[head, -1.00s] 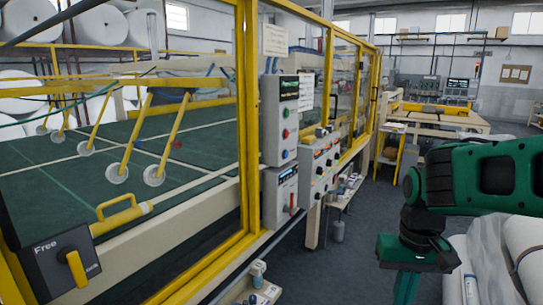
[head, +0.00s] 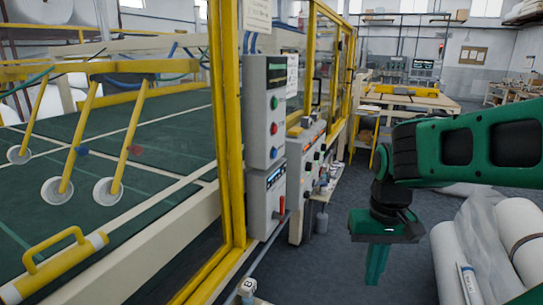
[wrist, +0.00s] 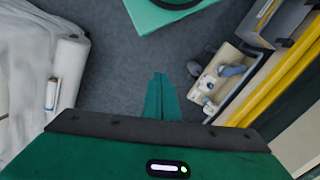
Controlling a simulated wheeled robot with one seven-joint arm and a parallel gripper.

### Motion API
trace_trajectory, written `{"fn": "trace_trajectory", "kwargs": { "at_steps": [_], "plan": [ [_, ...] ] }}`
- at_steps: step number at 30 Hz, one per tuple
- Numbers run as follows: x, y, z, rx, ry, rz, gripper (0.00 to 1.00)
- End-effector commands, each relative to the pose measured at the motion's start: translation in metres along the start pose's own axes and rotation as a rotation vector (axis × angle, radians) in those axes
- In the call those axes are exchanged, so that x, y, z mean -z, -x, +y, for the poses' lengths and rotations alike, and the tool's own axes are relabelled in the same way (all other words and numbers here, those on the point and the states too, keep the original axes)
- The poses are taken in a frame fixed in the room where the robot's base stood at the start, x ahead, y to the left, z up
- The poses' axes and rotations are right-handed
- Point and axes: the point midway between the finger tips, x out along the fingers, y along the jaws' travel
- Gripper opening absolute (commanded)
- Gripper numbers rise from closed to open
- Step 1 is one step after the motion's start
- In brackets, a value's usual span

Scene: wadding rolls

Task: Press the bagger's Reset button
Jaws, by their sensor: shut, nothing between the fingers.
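A grey control box (head: 264,140) on the yellow-framed machine has a small display with a green button (head: 274,102), a red button (head: 274,128) and a blue button (head: 273,152). Their labels are too small to read, so I cannot tell which, if any, is Reset. A wider panel with several buttons (head: 309,155) stands just beyond it. My gripper (head: 376,270) hangs pointing down over the aisle, to the right of the box and apart from it. In the wrist view its fingers (wrist: 160,90) are together and empty.
The yellow-framed machine enclosure (head: 228,120) runs along the left. White wrapped rolls (head: 485,245) lie close at the right. Grey floor is open between them. A low cream tray with small items (wrist: 225,82) shows in the wrist view.

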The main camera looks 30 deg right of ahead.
Motion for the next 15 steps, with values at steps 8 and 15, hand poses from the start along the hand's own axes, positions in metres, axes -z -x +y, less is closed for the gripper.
{"fn": "trace_trajectory", "kwargs": {
  "at_steps": [8,15],
  "plan": [
    [0.022,0.004,0.000,0.014,0.083,0.084,0.00],
    [0.142,0.008,-0.042,0.044,0.399,0.382,0.00]
  ]
}}
